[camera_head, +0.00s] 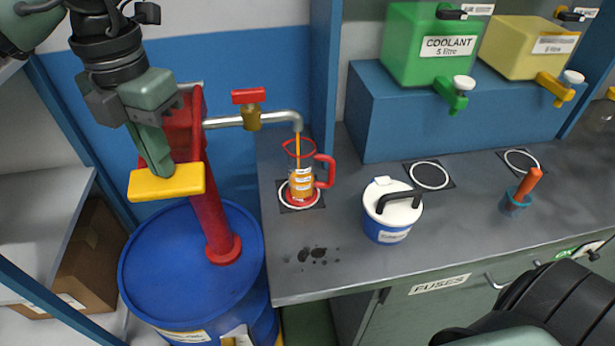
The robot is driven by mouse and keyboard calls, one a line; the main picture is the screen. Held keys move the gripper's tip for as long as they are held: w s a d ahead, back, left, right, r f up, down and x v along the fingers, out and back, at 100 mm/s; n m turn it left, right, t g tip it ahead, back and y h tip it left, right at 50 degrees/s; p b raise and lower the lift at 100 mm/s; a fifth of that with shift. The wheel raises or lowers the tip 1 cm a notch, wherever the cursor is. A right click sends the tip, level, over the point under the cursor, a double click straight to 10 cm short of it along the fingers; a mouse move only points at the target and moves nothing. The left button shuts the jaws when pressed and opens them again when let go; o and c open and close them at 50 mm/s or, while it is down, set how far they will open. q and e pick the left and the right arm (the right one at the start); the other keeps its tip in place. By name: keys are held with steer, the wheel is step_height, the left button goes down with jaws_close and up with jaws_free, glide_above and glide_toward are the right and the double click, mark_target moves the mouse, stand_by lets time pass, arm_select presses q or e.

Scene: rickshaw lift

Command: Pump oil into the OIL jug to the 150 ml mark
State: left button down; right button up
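The OIL jug (301,172) is clear with a red rim and red handle. It stands upright on a ringed pad at the bench's left end, under the metal spout (275,117). An orange stream runs from the spout into it, and orange oil shows inside; its marks are too small to read. The spout has a red-handled valve (250,97). The red pump (215,205) stands on a blue drum (165,255). My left gripper (160,172) is at the pump's yellow handle (167,183) and appears shut on it; the handle hides the fingertips. My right gripper is out of view.
A white-lidded blue tub (390,208) and a small cup with an orange-handled tool (516,200) stand on the grey bench (440,225). Dark spots lie near its left front edge. Green coolant (430,45) and yellow (525,45) tanks stand behind on a blue shelf.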

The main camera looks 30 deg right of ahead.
arm_select(q)
step_height(320, 180, up, 11)
steer(key=p, duration=0.7)
steer(key=shift+f, duration=0.2)
steer(key=shift+f, duration=0.15)
steer(key=shift+f+b, duration=3.85)
steer(key=shift+f, duration=1.5)
step_height(320, 180, up, 11)
steer(key=p, duration=0.8)
